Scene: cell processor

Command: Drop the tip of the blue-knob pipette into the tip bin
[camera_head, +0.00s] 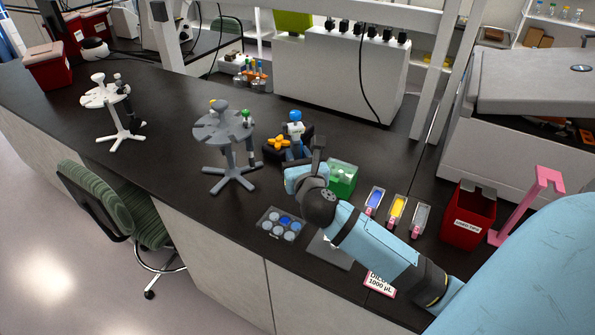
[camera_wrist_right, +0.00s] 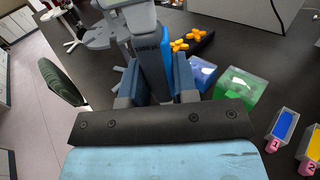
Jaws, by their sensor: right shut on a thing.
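The blue-knob pipette (camera_head: 295,117) stands about upright behind my right gripper in the head view. In the right wrist view its grey body with a blue strip (camera_wrist_right: 167,48) is between the fingers. My right gripper (camera_wrist_right: 155,92) is shut on it. The pipette's lower end and tip are hidden in both views. The tip bin is a red box (camera_head: 457,232) with a white label, at the right of the bench, well to the right of the pipette. My left gripper is not in view.
A green box (camera_head: 342,180) stands just right of the gripper. Blue, yellow and grey trays (camera_head: 397,209) lie between it and the bin. A grey pipette stand (camera_head: 222,128) is at left, a well plate (camera_head: 270,231) in front. A pink stand (camera_head: 520,208) is beside the bin.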

